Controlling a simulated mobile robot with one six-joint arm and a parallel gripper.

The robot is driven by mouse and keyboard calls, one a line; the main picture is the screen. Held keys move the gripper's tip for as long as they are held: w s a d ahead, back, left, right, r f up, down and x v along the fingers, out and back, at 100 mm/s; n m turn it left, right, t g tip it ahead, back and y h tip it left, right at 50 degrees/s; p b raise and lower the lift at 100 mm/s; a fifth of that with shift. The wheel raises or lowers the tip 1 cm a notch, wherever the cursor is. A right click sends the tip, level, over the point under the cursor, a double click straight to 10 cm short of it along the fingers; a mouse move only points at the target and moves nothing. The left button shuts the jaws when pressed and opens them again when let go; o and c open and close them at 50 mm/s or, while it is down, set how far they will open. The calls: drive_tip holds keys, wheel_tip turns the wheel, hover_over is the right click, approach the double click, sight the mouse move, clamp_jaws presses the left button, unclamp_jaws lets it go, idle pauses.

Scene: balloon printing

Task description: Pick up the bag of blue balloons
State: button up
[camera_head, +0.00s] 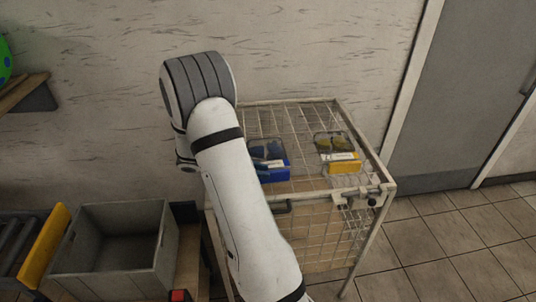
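My white arm crosses in front of the cage's left side and partly covers the area by the blue packet. The end of my arm is hidden behind its own links, so my gripper does not show.
The wire-mesh cage (302,110) stands against the wall, beside a grey door (460,100). A shelf (24,90) is at the upper left. Tiled floor (435,240) is clear at right.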

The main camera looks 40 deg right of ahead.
sight(273, 171)
drive_tip(key=p+x, duration=0.1)
drive_tip(key=x, duration=0.3)
drive_tip(key=shift+d, duration=0.2)
clamp_jaws()
